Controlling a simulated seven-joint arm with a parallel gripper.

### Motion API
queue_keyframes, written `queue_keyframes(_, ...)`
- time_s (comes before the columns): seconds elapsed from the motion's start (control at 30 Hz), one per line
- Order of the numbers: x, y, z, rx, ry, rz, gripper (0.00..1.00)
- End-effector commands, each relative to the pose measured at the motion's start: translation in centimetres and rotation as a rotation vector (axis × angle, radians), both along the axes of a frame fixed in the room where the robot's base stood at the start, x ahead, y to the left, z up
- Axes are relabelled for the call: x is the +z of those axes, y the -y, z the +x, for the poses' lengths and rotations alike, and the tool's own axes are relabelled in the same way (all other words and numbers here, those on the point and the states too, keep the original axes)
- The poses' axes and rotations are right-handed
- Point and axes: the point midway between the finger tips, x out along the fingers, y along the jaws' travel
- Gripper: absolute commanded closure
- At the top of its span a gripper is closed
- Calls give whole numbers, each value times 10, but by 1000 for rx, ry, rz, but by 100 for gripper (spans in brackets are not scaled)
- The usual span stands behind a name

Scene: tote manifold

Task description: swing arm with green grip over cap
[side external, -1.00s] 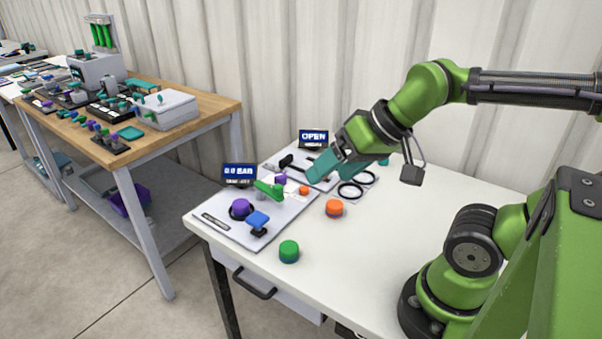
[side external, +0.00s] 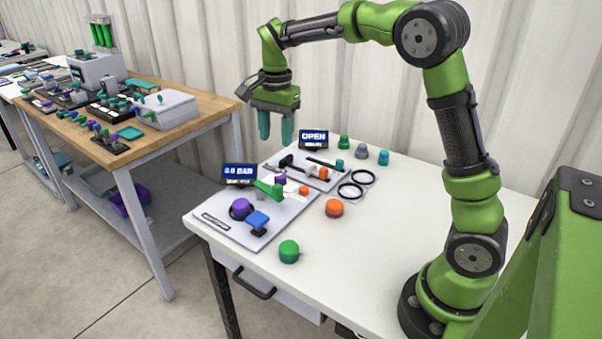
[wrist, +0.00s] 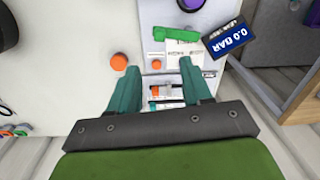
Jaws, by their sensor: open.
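A green bar-shaped grip (side external: 268,188) lies over the front panel (side external: 225,233), beside a purple knob (side external: 240,208). The grip also shows in the wrist view (wrist: 176,34). I cannot tell which part is the cap; an orange round part (side external: 324,174) sits on the back panel, and a loose orange cap-like piece (side external: 334,208) stands on the table. My gripper (side external: 276,128) is open and empty, pointing down, high above the back of the panels and clear of the grip. Its fingers (wrist: 159,76) hide part of the back panel in the wrist view.
Displays reading 0.0 BAR (side external: 239,175) and OPEN (side external: 313,140) stand behind the panels. A blue knob (side external: 258,220), a loose green piece (side external: 289,251) and black rings (side external: 350,190) are nearby. Several small knobs (side external: 362,151) stand at the back. The table's right part is clear.

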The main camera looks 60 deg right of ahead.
Motion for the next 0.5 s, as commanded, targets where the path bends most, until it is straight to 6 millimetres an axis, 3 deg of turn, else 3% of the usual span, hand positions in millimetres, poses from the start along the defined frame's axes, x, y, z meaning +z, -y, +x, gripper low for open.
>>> queue_keyframes(0.07, 9, 5, 10, -146, -16, -12, 51)
queue_keyframes(0.17, 21, 4, 8, -269, -23, -5, 51)
queue_keyframes(0.37, 9, 2, 5, -322, -40, 4, 51)
queue_keyframes(0.5, -15, 2, 4, -320, -42, 4, 51)
